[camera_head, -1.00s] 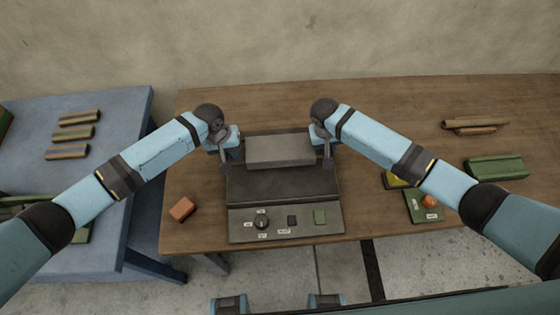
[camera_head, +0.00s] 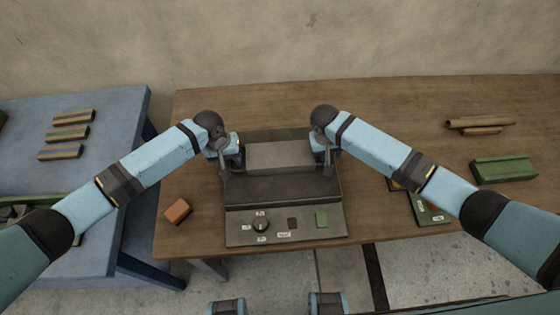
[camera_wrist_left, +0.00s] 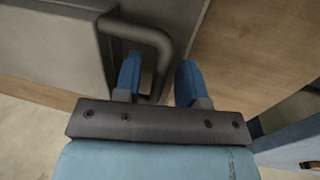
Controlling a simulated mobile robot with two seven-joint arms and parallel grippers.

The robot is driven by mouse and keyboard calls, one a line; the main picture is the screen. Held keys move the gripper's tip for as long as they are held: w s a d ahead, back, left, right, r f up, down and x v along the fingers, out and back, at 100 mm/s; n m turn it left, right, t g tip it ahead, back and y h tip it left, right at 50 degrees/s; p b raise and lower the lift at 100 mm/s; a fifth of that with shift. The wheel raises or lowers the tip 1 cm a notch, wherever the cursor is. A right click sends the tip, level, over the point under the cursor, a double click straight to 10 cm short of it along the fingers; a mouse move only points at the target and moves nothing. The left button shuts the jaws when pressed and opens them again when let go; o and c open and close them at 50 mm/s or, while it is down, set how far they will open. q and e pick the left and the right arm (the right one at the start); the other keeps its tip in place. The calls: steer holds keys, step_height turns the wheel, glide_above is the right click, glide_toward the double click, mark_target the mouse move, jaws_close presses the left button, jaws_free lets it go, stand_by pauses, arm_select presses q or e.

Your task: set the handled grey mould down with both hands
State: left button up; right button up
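The grey mould (camera_head: 280,156) is a flat-topped block, level over the back part of a dark machine (camera_head: 282,188). From the head view I cannot tell whether it touches the machine. My left gripper (camera_head: 226,165) is at its left end. In the left wrist view the mould's bent tube handle (camera_wrist_left: 157,42) passes between my left fingers (camera_wrist_left: 160,75), with gaps beside it, so that gripper looks open around the handle. My right gripper (camera_head: 327,165) is at the mould's right end. Its fingers and the right handle are too small and covered to read.
The machine's front panel has a knob (camera_head: 260,226) and a green button (camera_head: 321,219). An orange block (camera_head: 177,211) lies to its left. A green trough (camera_head: 503,170) and brown rolls (camera_head: 480,125) lie at right. A blue table (camera_head: 90,200) with several rolls stands left.

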steer(key=shift+a+r, duration=0.1)
arm_select(q)
step_height(320, 180, up, 12)
steer(key=a, duration=0.2)
arm_select(e)
steer(key=v, duration=1.2)
arm_select(q)
steer(key=shift+f, duration=0.1)
